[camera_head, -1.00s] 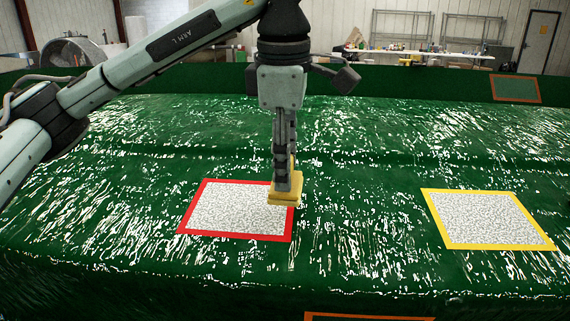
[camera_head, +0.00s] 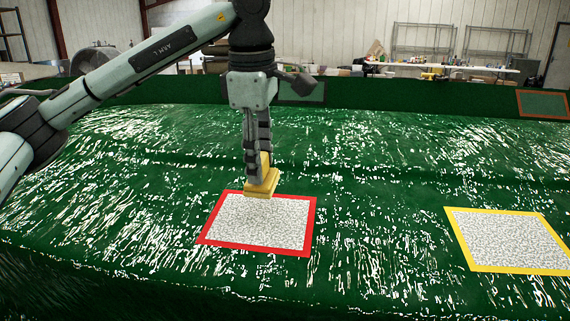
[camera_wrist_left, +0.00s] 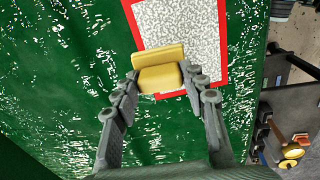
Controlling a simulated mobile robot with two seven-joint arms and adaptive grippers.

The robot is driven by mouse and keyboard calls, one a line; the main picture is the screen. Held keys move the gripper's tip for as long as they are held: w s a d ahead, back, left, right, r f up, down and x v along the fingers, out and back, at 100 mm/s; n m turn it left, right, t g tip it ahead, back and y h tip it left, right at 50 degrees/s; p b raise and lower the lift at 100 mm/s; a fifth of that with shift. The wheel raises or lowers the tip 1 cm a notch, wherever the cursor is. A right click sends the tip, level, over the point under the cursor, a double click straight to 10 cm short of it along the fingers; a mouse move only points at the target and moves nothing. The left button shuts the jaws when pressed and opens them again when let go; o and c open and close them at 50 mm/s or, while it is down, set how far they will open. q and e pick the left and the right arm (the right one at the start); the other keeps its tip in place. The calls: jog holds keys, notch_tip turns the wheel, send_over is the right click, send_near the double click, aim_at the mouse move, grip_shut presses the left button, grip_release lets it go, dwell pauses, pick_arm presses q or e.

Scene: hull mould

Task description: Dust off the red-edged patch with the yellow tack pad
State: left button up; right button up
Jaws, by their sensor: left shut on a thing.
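The red-edged patch (camera_head: 260,224) is a speckled grey-white rectangle with a red border on the glossy green mould. In the left wrist view the patch (camera_wrist_left: 192,28) lies beyond the pad. My left gripper (camera_head: 258,168) is shut on the yellow tack pad (camera_head: 262,186), which is at the patch's far edge in the head view. In the left wrist view the pad (camera_wrist_left: 158,66) sits between the fingertips (camera_wrist_left: 155,90) and overlaps the red border. I cannot tell whether the pad touches the surface. My right gripper is not in view.
A yellow-edged patch (camera_head: 510,240) lies to the right on the same green mould (camera_head: 375,190). An orange-edged panel (camera_head: 543,104) and a greyish panel (camera_head: 302,91) are on the far wall of the mould. A cluttered bench (camera_head: 440,68) stands behind.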

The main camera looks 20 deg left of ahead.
pick_arm(q)
jog(key=a, duration=0.2)
jog(key=s+a+b, duration=0.1)
jog(key=a, duration=0.4)
jog(key=shift+s+a, duration=0.35)
jog(key=shift+s, duration=0.05)
jog(key=shift+s+d+f+b, duration=0.2)
jog(key=shift+s+b, duration=0.2)
jog(key=shift+s, duration=0.2)
jog(key=shift+s+d+f+b, duration=0.2)
jog(key=shift+s+b, duration=0.2)
jog(key=shift+s, duration=0.2)
jog(key=s, duration=0.1)
jog(key=s+d+f+b, duration=0.1)
jog(key=s, duration=0.1)
jog(key=s+f, duration=0.1)
jog(key=s, duration=0.1)
jog(key=shift+d+f, duration=0.1)
jog(key=shift+d, duration=0.05)
jog(key=shift+f+b, duration=0.3)
jog(key=shift+b, duration=0.05)
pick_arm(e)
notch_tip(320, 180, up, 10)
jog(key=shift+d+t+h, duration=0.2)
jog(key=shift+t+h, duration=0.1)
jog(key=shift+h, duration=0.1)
